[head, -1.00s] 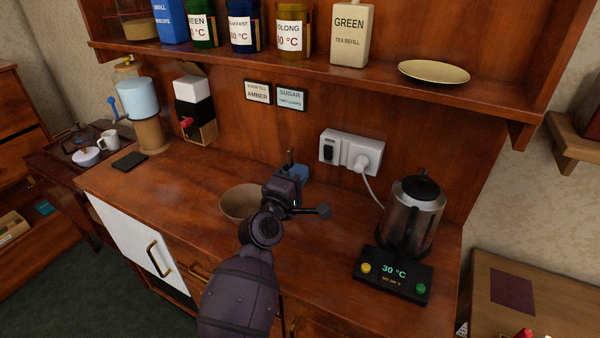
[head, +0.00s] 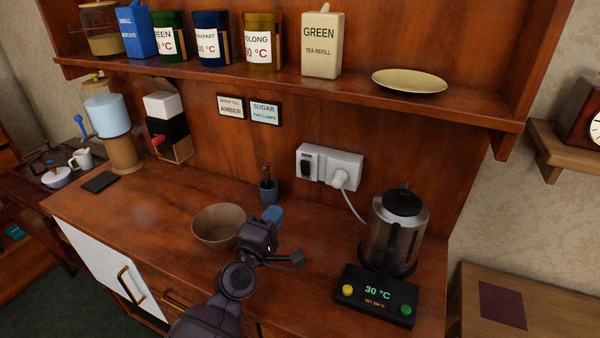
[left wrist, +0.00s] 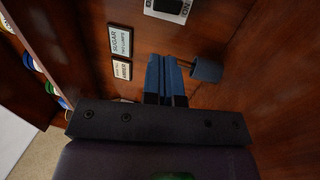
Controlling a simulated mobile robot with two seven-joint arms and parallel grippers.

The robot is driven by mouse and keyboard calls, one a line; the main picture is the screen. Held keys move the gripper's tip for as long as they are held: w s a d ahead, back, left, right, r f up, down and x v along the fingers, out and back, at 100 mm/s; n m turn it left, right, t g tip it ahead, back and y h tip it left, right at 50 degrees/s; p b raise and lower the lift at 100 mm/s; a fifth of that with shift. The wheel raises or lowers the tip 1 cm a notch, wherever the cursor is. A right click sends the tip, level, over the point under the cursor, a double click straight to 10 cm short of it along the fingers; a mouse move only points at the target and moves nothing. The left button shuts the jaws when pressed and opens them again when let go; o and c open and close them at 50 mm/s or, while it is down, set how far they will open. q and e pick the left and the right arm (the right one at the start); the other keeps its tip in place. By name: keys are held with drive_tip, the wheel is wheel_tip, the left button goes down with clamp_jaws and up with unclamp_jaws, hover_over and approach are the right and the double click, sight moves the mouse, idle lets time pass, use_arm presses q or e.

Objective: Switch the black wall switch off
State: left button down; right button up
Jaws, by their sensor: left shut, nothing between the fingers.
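The black wall switch (head: 306,164) is at the left end of a white socket plate (head: 346,158) on the wooden back panel. Its on or off position is too small to tell. The plate also shows at the top edge of the left wrist view (left wrist: 166,12), with the dark switch (left wrist: 172,5) cut off there. My left gripper (head: 277,214) is over the counter, below and left of the plate and apart from it. Its blue fingers (left wrist: 165,74) are shut together with nothing between them. My right gripper is in neither view.
A small blue-grey pot (head: 270,192) with a dark utensil stands just behind my left gripper. A brown bowl (head: 218,226) is to its left. A kettle (head: 398,225) on a black base (head: 375,296) stands right, its cord plugged into the plate. A shelf (head: 290,85) overhangs.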

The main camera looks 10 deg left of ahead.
use_arm(q)
approach(303, 166)
drive_tip(key=x, duration=0.6)
drive_tip(key=shift+w+d, duration=0.1)
drive_tip(key=shift+w, duration=0.4)
drive_tip(key=shift+w+r, duration=0.1)
drive_tip(key=shift+w, duration=0.15)
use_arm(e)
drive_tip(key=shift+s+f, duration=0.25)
